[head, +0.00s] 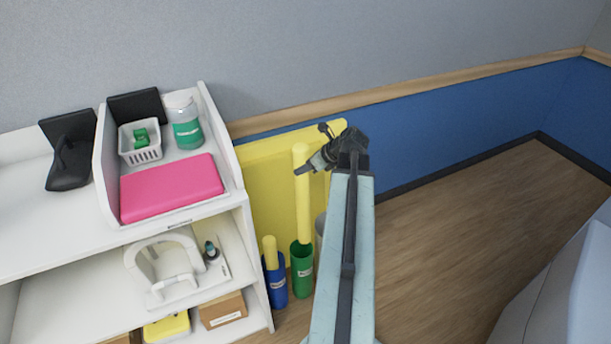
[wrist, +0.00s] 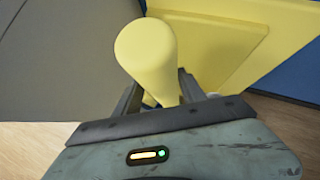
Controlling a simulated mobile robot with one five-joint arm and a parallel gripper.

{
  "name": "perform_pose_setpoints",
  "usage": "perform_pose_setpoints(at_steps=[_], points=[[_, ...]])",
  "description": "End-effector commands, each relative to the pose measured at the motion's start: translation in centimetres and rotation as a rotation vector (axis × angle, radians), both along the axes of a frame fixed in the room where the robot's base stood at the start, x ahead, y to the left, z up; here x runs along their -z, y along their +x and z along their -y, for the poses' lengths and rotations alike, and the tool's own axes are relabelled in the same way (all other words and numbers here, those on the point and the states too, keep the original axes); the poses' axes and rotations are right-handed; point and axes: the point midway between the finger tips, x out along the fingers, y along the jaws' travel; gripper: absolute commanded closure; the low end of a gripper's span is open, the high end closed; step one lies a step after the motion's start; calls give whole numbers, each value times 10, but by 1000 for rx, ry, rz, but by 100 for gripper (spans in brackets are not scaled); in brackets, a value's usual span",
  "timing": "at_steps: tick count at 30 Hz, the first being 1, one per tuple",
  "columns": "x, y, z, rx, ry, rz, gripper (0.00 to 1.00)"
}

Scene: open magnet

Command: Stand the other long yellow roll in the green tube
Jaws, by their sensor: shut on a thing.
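A long yellow roll (head: 301,200) stands upright in the head view. Its lower end meets the mouth of the green tube (head: 302,272) on the floor; I cannot tell how deep it sits. My gripper (head: 308,166) is shut on this roll near its upper end. In the wrist view the round top of the roll (wrist: 146,48) faces the camera, and the roll runs down between the fingers (wrist: 155,92). The green tube does not show in the wrist view.
A blue tube (head: 277,288) with a shorter-showing yellow roll (head: 269,250) stands left of the green tube, beside the white shelf (head: 259,265). A pale tube (head: 320,224) is partly behind my arm. A yellow panel (head: 270,185) leans behind. Floor at right is clear.

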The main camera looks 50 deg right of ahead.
Motion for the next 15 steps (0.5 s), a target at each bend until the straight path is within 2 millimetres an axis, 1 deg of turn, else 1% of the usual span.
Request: perform_pose_setpoints(at_steps=[3,8,15], points=[[-2,5,-4,5,10,26,95],[0,5,-3,5,9,25,95],[15,5,-3,5,8,23,95]])
